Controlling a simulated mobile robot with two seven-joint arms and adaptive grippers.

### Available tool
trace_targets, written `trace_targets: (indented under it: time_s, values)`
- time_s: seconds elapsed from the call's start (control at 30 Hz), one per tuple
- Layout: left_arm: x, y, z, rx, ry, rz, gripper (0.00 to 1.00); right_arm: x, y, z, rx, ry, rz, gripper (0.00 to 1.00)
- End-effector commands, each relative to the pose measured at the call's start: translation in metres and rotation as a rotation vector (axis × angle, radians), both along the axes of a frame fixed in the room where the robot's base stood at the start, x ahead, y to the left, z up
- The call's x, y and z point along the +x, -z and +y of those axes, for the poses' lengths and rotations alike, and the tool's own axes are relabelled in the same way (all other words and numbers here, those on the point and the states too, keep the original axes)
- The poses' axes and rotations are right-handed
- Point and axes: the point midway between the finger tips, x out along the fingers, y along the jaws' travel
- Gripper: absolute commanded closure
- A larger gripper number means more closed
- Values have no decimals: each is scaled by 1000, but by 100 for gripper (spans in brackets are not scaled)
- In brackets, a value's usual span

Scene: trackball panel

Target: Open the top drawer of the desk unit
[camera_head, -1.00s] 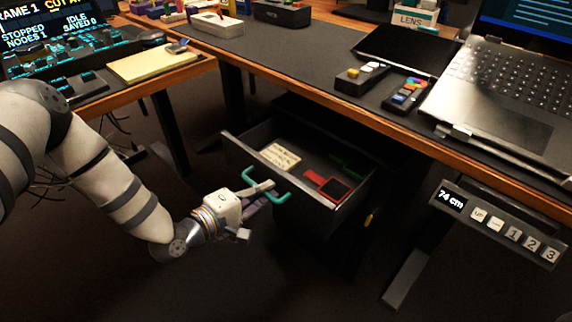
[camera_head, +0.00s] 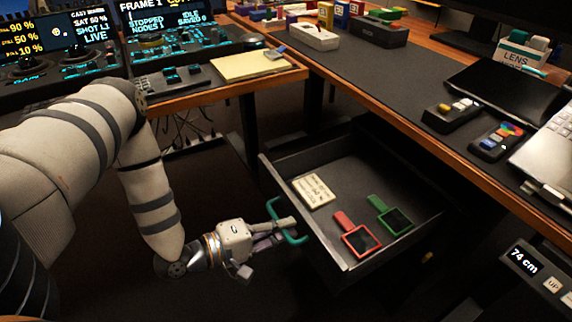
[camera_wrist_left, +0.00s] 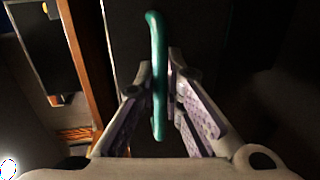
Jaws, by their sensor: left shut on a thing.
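The top drawer (camera_head: 408,240) of the desk unit is pulled well out from under the desk in the head view. Its teal handle (camera_head: 273,208) sits on the front panel. My left gripper (camera_head: 285,226) is shut on the handle, coming from the left and front. In the left wrist view the teal handle (camera_wrist_left: 157,60) stands between the two fingers of my left gripper (camera_wrist_left: 165,95). A cream card (camera_head: 313,191), a red-framed item (camera_head: 343,220) and a green-framed item (camera_head: 378,203) lie in the drawer. My right gripper is not in view.
The desk top (camera_head: 385,75) overhangs the back of the drawer. It carries a laptop (camera_head: 548,150), two small button devices and a white box (camera_head: 314,37). A side desk with a yellow notepad (camera_head: 248,66) and control panels stands at the left. A height keypad (camera_head: 540,275) hangs at the right.

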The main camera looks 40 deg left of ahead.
Motion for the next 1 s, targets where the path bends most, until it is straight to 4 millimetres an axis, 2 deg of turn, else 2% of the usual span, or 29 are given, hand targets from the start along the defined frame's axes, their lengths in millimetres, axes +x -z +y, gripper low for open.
trace_targets:
  time_s: [0.17, 0.2, 0.23, 0.57, 0.67, 0.9, 1.0]
  values:
    - [1, -1, 0, -1, 1, -3, 100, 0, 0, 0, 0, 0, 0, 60]
    - [1, -1, 0, -1, 1, -3, 87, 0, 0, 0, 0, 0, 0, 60]
    - [1, -1, 0, -1, 1, -2, 82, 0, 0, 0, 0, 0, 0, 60]
    - [-3, -1, 1, 0, -1, 0, 82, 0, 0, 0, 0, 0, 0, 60]
    - [-18, -4, 7, 2, -2, 0, 82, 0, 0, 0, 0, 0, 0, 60]
    - [-77, -17, 29, 1, -4, 0, 82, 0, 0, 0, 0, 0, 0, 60]
    - [-95, -21, 35, 0, -2, 0, 82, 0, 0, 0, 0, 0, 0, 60]
